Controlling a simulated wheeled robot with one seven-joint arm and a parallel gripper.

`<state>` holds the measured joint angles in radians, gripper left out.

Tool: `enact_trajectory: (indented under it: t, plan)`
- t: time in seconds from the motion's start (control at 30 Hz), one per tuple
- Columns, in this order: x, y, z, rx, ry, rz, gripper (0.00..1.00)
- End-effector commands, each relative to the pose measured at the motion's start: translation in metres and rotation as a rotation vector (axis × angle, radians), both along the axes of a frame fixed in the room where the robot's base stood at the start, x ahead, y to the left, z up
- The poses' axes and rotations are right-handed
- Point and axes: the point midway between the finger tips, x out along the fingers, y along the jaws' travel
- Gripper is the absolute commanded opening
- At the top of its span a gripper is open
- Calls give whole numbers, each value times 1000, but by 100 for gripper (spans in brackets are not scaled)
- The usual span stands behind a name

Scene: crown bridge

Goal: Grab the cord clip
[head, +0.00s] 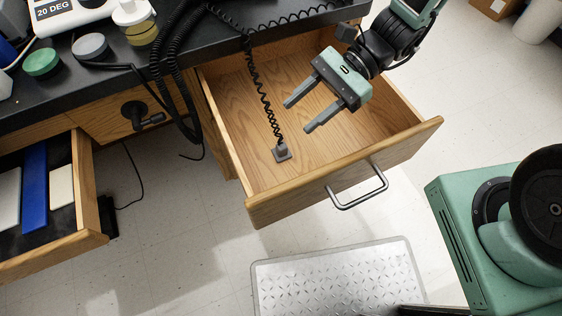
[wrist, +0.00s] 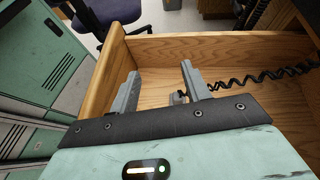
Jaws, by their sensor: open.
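The cord clip (head: 282,152) is a small grey block with an upright part. It is inside the open wooden drawer (head: 240,197), near its front left, at the end of a black coiled cord (head: 262,92). My gripper (head: 298,116) is open and empty over the drawer, up and to the right of the clip in the head view, with its fingers pointing down-left. In the wrist view, the two grey fingers of my gripper (wrist: 160,75) are spread apart.
The drawer walls surround the clip, and a metal handle (head: 358,190) is on the drawer front. The coiled cord runs up to the black counter (head: 110,80). Another open drawer (head: 88,190) is at left. A metal step (head: 340,280) stands on the floor.

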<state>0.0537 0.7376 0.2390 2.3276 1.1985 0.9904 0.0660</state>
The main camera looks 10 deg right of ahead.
Motion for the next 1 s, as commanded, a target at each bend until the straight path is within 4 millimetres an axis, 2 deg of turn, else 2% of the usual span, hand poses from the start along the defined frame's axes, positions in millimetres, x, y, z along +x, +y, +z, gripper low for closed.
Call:
enact_trajectory:
  t: [0.03, 0.2, 0.33, 0.63, 0.73, 1.0]
  plan:
    - [9, -3, -21, 11, 42, -63, 47]
    - [24, -5, -41, 33, 101, -166, 47]
    - [24, -5, -61, 34, 108, -173, 47]
    - [24, -5, -121, 32, 105, -170, 47]
    - [20, 9, -123, 34, 103, -167, 47]
    - [14, 27, -130, 34, 103, -167, 47]
